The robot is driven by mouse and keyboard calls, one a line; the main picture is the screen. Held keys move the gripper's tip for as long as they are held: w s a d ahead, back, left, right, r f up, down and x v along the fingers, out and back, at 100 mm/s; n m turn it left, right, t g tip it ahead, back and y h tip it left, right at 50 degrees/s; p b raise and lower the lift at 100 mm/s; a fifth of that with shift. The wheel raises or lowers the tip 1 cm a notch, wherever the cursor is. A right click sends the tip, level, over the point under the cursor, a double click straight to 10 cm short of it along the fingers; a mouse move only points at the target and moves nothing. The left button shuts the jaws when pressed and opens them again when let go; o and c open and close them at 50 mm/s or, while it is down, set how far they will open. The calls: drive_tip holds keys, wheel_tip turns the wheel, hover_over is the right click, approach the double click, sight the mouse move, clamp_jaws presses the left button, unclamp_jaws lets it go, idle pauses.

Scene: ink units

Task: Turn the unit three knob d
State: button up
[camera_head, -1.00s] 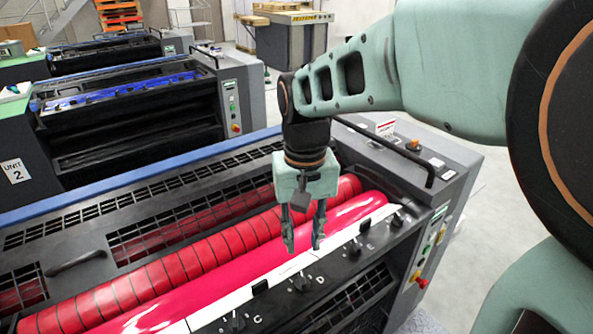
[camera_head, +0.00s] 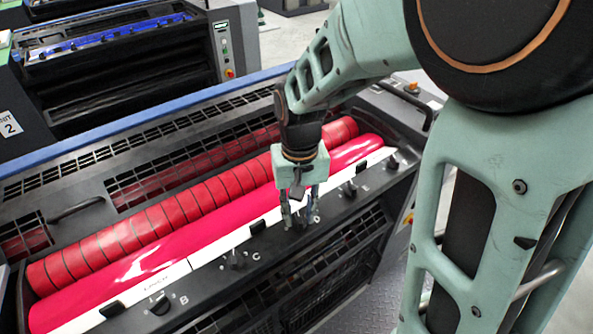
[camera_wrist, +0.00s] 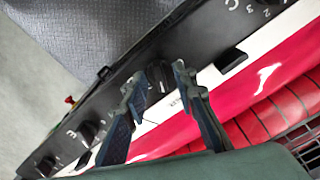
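Knob D is a small black knob on the dark control strip of the ink unit (camera_head: 215,277), in front of the red roller. In the wrist view, a black knob (camera_wrist: 158,75) lies between the labelled C and E positions, and I take it as knob D. My gripper (camera_head: 301,220) points down at this place in the head view and hides most of the knob. In the wrist view, my gripper's (camera_wrist: 159,75) fingers are apart with the knob between their tips. I cannot tell whether they touch it.
Knob C (camera_head: 236,261), knob B (camera_head: 160,304) and knob E (camera_head: 349,189) sit along the same strip. Black blocks (camera_head: 257,227) stand between knobs. The red roller (camera_head: 160,259) runs close behind. Unit 2 (camera_head: 120,85) stands at the back left.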

clamp_jaws()
drive_tip(key=shift+n, duration=0.4)
drive_tip(key=n, duration=0.4)
drive_tip(key=shift+n, duration=2.5)
unclamp_jaws()
drive_tip(key=shift+r, duration=0.1)
